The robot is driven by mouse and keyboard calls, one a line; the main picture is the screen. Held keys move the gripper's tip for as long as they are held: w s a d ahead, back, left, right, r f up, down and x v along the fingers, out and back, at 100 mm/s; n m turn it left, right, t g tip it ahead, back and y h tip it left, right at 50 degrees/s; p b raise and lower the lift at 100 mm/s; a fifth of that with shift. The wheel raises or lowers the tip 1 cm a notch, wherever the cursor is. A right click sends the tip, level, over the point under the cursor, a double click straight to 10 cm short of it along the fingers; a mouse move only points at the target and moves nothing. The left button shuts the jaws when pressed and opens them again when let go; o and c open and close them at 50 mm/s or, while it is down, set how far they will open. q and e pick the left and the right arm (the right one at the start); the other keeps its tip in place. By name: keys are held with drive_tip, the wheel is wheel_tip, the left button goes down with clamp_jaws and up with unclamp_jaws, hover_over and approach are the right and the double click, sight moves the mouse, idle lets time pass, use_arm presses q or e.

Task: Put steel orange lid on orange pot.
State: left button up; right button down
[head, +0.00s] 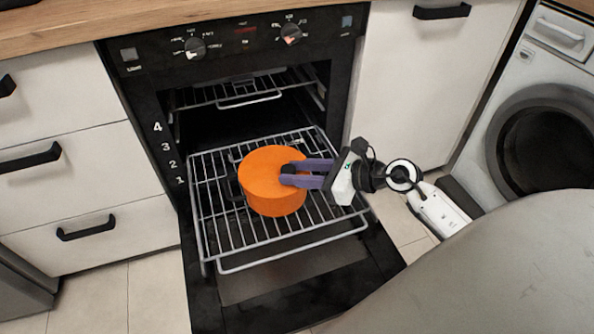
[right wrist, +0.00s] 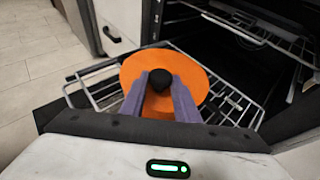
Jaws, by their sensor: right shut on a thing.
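The orange pot (head: 277,206) stands upright on the pulled-out oven rack, with a dark handle on its left side. The orange lid (head: 262,161) covers the top of the pot in the head view; I cannot tell whether it is fully seated or slightly above the rim. The lid (right wrist: 193,70) fills the middle of the right wrist view and hides the pot there. My right gripper (head: 287,174) reaches in from the right, its purple fingers shut on the lid's black knob (right wrist: 161,80). My left gripper is not in view.
The wire rack (head: 220,235) extends over the open oven door (head: 270,285). The oven cavity and an upper rack (head: 235,95) lie behind the pot. White drawers (head: 75,175) stand at left, a cabinet (head: 420,80) and washing machine (head: 550,130) at right.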

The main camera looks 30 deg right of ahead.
drive_tip(key=c, duration=1.3)
unclamp_jaws()
drive_tip(key=p+v, duration=0.1)
drive_tip(key=v, duration=0.4)
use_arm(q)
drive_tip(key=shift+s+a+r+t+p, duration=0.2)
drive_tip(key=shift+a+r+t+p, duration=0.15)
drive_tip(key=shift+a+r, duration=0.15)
use_arm(e)
drive_tip(key=v, duration=0.5)
drive_tip(key=shift+s+d+r, duration=0.1)
drive_tip(key=shift+s, duration=0.05)
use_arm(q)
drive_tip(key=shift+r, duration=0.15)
